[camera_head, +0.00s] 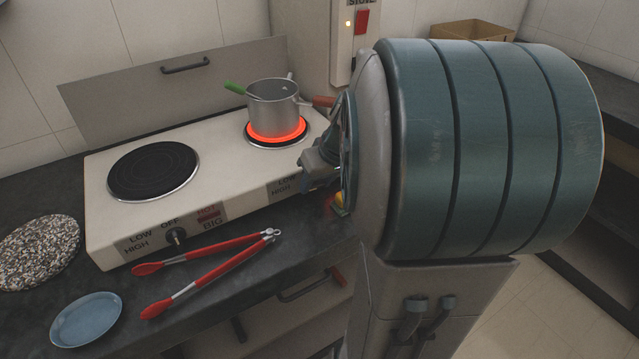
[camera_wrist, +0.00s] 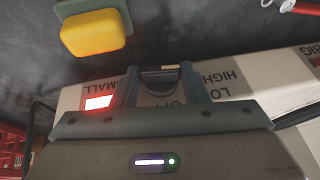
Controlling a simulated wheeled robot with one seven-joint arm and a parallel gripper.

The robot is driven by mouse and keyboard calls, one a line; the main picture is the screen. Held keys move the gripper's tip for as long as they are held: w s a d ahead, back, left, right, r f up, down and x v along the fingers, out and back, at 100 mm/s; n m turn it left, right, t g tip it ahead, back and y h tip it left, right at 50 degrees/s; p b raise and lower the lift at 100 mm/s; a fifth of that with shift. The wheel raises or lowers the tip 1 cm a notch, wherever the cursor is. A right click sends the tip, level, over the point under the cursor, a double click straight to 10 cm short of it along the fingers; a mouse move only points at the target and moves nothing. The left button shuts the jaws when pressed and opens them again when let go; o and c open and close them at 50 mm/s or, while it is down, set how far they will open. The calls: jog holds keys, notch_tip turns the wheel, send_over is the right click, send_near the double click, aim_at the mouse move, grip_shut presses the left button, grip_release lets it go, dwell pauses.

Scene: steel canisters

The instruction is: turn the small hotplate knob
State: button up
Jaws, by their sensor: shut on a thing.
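My gripper (camera_head: 318,168) is at the front right of the white two-plate cooker (camera_head: 215,150). In the wrist view its fingers (camera_wrist: 160,76) are shut on the small hotplate knob (camera_wrist: 161,82), a dark part between the fingertips under the printed dial words. The head view hides this knob behind my gripper. The small hotplate (camera_head: 278,133) glows orange-red under a steel pot (camera_head: 273,104). A lit red SMALL lamp (camera_wrist: 99,102) shows beside the fingers in the wrist view. The big hotplate (camera_head: 153,170) is dark, with its own black knob (camera_head: 176,236) at the front.
Red-handled tongs (camera_head: 215,262) lie in front of the cooker. A blue dish (camera_head: 86,319) and a speckled round mat (camera_head: 40,252) are at the left. A yellow block (camera_wrist: 93,33) lies near my gripper. A wall box with a red switch (camera_head: 361,22) stands behind.

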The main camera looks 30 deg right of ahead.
jog(key=shift+a+r+h, duration=0.1)
jog(key=shift+a+h, duration=0.05)
jog(key=shift+h, duration=0.45)
jog(key=o, duration=1)
jog(key=p+v, duration=0.1)
jog(key=v, duration=0.6)
jog(key=p+v, duration=0.1)
jog(key=v, duration=0.5)
jog(key=shift+s+a+r, duration=0.1)
jog(key=shift+a+r, duration=0.1)
jog(key=shift+r, duration=0.15)
